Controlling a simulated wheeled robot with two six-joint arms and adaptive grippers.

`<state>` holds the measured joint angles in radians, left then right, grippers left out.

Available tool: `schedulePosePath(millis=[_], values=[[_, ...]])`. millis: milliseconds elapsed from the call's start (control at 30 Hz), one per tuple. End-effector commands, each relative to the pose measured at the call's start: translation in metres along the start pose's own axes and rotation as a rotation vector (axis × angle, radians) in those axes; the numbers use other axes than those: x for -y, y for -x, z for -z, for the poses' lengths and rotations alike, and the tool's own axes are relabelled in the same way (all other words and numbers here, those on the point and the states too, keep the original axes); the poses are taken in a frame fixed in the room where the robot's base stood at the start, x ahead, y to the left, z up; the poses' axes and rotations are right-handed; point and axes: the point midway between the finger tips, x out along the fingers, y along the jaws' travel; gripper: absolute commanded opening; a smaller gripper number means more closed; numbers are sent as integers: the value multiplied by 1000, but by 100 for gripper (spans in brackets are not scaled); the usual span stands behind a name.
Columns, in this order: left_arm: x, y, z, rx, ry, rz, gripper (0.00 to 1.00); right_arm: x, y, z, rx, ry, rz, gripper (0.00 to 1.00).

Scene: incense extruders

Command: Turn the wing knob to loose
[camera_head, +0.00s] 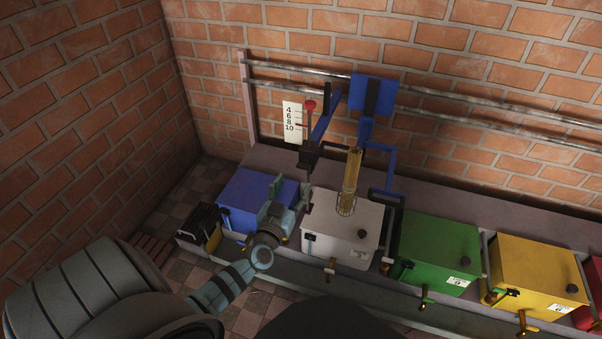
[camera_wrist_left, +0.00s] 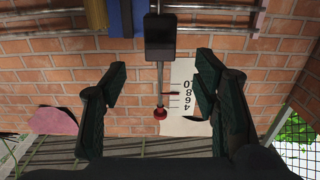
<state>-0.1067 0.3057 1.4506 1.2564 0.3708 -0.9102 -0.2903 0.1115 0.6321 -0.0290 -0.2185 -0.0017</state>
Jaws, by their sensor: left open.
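A red knob (camera_head: 310,106) tops a thin upright rod beside a white number scale (camera_head: 292,121). In the left wrist view, which shows the scene upside down, the red knob (camera_wrist_left: 160,114) and scale (camera_wrist_left: 181,98) lie between my fingers. The rod meets a black block (camera_head: 309,155), also in the wrist view (camera_wrist_left: 160,38). I cannot make out wing shapes or tell which part is the wing knob. My left gripper (camera_head: 287,188) is open and empty, by the blue box, in front of and below the black block. My right gripper is not in view.
The blue box (camera_head: 247,200), white box (camera_head: 342,230), green box (camera_head: 436,248) and yellow box (camera_head: 535,268) stand along a bench. A tan cylinder (camera_head: 351,178) rises above the white box. A blue lever (camera_head: 325,117) stands beside the rod. Rails (camera_head: 440,108) run along the brick wall.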

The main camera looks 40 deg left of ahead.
Motion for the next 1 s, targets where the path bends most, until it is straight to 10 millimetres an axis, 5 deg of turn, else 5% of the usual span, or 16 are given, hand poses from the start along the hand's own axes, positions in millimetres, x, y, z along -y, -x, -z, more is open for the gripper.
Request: schedulePosePath(millis=[100,300,667,933,1000], values=[[1,-35,-5,-2,0,2,55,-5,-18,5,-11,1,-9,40],[1,-71,-5,1,-2,1,55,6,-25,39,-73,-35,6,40],[1,-79,-2,3,-2,1,53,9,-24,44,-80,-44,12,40],[1,-79,-2,3,-2,1,10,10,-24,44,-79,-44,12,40],[1,-79,-2,3,-2,1,7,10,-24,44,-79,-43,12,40]])
